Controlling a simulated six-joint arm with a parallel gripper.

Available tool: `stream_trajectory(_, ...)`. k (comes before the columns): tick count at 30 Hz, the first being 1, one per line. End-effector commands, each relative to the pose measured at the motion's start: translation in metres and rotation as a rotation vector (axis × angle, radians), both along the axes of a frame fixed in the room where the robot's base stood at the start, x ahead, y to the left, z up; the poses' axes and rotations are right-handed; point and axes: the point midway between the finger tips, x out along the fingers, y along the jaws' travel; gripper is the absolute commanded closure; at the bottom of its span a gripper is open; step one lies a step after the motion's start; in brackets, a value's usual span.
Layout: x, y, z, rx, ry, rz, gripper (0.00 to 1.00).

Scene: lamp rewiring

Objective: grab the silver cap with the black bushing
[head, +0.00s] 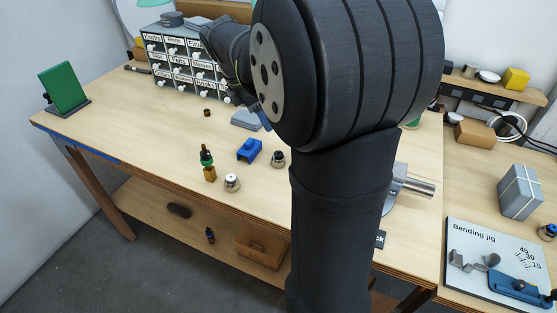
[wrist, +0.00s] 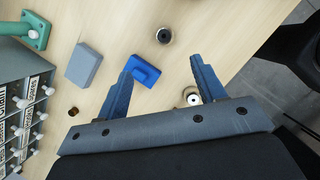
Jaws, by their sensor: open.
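The silver cap with the black bushing (head: 278,159) stands on the wooden table, right of a small blue block. In the wrist view the cap (wrist: 163,36) is ahead of my gripper, beyond the fingertips. A second silver cap with a white bushing (head: 232,183) stands nearer the table's front edge. In the head view my arm hides most of the gripper.
The blue block (head: 249,151) lies below the fingers. A green-topped amber bottle (head: 208,165) stands left of the white-bushed cap. A grey block (wrist: 84,65), a small brown piece (head: 207,112) and a labelled drawer cabinet (head: 180,65) are further back. The table's left part is mostly clear.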

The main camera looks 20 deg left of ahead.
Motion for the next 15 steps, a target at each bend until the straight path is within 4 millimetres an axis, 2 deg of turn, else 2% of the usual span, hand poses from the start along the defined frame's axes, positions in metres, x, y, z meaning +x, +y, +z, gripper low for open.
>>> stream_trajectory(3,-0.017,0.009,0.003,-0.037,-0.010,0.081,0.37)
stream_trajectory(8,-0.019,0.008,-0.005,-0.056,-0.014,0.109,0.37)
stream_trajectory(15,-0.004,-0.004,-0.051,-0.055,-0.011,0.106,0.37)
